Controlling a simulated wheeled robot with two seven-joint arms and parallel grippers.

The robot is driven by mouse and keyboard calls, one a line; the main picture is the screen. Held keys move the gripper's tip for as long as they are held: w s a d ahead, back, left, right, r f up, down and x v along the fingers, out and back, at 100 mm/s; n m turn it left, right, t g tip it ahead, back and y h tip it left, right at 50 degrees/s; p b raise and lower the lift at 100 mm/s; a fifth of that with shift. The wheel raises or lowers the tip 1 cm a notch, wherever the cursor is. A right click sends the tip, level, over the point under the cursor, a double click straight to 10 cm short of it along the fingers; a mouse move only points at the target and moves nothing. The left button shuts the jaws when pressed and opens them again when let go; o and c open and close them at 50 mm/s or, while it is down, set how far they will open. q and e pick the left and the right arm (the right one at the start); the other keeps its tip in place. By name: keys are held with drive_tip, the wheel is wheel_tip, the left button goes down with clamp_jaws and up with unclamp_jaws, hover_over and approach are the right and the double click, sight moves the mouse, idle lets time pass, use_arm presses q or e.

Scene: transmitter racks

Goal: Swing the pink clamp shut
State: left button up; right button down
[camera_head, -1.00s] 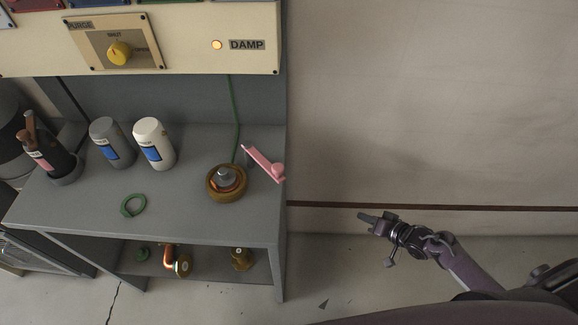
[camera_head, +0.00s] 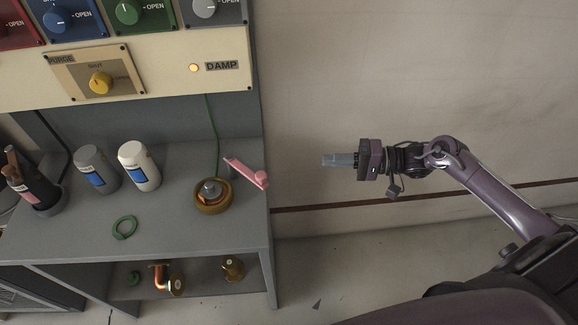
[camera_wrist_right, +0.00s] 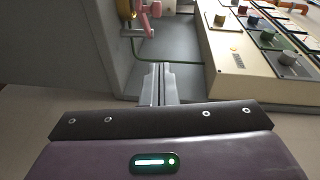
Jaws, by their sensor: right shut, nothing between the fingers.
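The pink clamp (camera_head: 246,172) stands near the right edge of the grey bench, its arm swung out to the right of the round brass fitting (camera_head: 213,197). It points away from the fitting and does not cover it. In the right wrist view the pink clamp (camera_wrist_right: 143,22) shows at the top, beyond the fingertips. My right gripper (camera_head: 326,160) is shut and empty, in the air to the right of the clamp and apart from it. Its closed fingers also show in the right wrist view (camera_wrist_right: 159,70). My left gripper is not in view.
A green ring (camera_head: 124,227), a grey bottle (camera_head: 97,170) and a white bottle (camera_head: 139,167) stand on the bench (camera_head: 70,235). A green cable (camera_head: 214,130) runs down behind the fitting. A panel with knobs (camera_head: 150,75) overhangs the bench. Space right of the bench is clear.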

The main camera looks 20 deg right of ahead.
drive_tip(key=s+a+p+x, duration=0.1)
drive_tip(key=p+x, duration=0.3)
drive_tip(key=x, duration=0.8)
drive_tip(key=shift+s+a+f, duration=0.2)
drive_tip(key=shift+s+a, duration=0.25)
drive_tip(key=shift+s, duration=0.1)
drive_tip(key=shift+a, duration=0.15)
